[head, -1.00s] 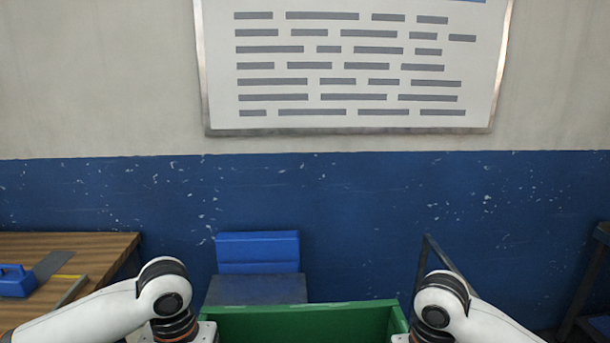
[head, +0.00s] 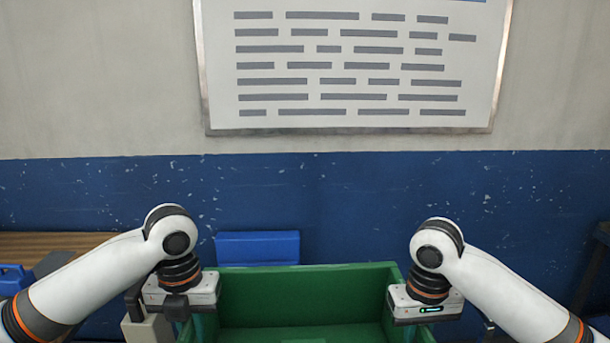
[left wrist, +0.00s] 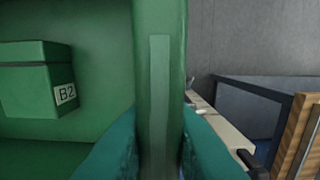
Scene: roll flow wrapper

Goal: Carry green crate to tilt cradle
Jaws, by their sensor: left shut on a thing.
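The green crate (head: 300,282) is at the bottom middle of the head view, open side up, its near part cut off. My left gripper (head: 194,325) is shut on its left wall; in the left wrist view the teal fingers stand on both sides of that wall (left wrist: 160,60). A green box (left wrist: 38,85) labelled B2 is inside the crate. My right gripper (head: 424,332) is at the crate's right wall, its fingers mostly hidden. A blue block (head: 258,248) shows behind the crate; I cannot tell whether it belongs to the tilt cradle.
A wooden table (head: 50,243) with a blue item (head: 14,279) stands at the left. A dark rack (head: 598,265) is at the right edge. A blue and grey wall with a board (head: 350,65) closes off the back.

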